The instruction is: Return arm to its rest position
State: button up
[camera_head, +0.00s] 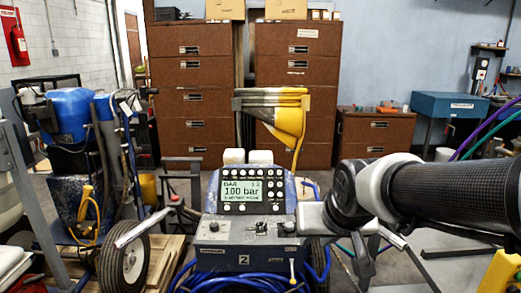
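My arm (450,192) reaches in from the right edge, black with a pale grey band, and ends in a dark rounded joint. A pale grey part (311,218) sits just left of that joint, at the right side of the line striper's control panel. I cannot make out gripper fingers there, so whether my gripper is open or shut does not show. The line striper (240,228) stands in front of me. Its lit display (241,190) reads 100 bar, with buttons around it and a knob and switches below.
Blue hose (240,281) lies coiled under the panel. A wheel (124,262) and a blue-topped machine (70,115) stand left. Brown drawer cabinets (190,120) line the back, with a yellow and grey hanging item (288,122) before them. A blue bench (450,106) stands back right.

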jog(key=s+d+r+g, duration=0.1)
jog(key=s+d+r, duration=0.1)
jog(key=s, duration=1.2)
notch_tip(320, 180, up, 20)
jog(key=p, duration=2)
jog(key=shift+s+d+r+g+h+p, duration=0.2)
jog(key=shift+s+r+g+h+p, duration=0.1)
jog(key=shift+s+h+p, duration=0.15)
